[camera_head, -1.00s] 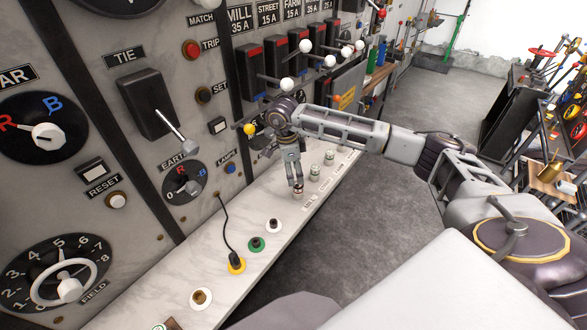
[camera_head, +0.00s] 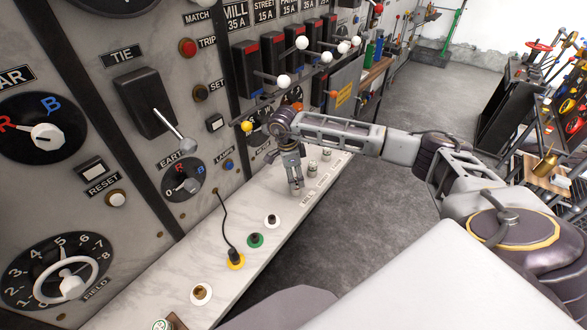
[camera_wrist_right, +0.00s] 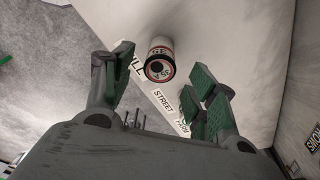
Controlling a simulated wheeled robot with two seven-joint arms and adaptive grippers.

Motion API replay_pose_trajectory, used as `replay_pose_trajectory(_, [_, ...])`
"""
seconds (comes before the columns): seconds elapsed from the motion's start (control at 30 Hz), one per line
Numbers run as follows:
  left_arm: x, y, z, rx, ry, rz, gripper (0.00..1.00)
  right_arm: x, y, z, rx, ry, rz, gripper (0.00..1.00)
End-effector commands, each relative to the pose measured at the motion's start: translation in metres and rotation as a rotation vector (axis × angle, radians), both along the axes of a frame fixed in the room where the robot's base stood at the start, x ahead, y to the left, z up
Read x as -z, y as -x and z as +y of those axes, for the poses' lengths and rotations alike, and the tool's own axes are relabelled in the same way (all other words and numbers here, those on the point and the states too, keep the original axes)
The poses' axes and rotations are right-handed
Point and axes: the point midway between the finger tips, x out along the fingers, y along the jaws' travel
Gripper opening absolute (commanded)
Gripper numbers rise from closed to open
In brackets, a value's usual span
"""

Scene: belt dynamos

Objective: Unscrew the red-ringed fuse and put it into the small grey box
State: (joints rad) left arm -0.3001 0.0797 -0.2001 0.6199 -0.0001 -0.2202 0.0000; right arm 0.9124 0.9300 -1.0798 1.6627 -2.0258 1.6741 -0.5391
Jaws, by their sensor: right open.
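The red-ringed fuse (camera_wrist_right: 160,62), a short pale cylinder with a dark centre in its end, stands on the pale ledge beside the MILL label in the right wrist view. My right gripper (camera_wrist_right: 162,70) is open, with its green-padded fingers on both sides of the fuse and no clear contact. In the head view my right gripper (camera_head: 296,187) points down at the ledge (camera_head: 243,277), and its fingers largely hide the fuse there. My left gripper is not in view. I cannot make out the small grey box.
Further fuses (camera_head: 313,168) stand along the ledge beyond the gripper. Nearer are a white socket (camera_head: 272,221), a green one (camera_head: 255,240) and a yellow one with a corded plug (camera_head: 236,260). The switch panel rises at the left; open floor (camera_head: 400,105) lies right.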

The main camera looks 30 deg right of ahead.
Motion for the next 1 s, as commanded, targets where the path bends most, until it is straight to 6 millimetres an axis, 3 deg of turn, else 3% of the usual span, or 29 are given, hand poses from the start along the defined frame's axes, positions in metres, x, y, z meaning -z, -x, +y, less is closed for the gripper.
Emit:
replay_pose_trajectory(0.3, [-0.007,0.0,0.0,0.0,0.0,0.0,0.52,0.027,0.002,-0.004,0.0,0.0,0.001,0.58])
replay_pose_trajectory(0.7, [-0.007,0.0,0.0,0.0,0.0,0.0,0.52,0.033,0.002,-0.005,0.0,0.0,-0.001,0.58])
replay_pose_trajectory(1.0, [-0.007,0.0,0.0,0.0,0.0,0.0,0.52,0.032,0.002,-0.005,0.0,0.0,-0.001,0.22])
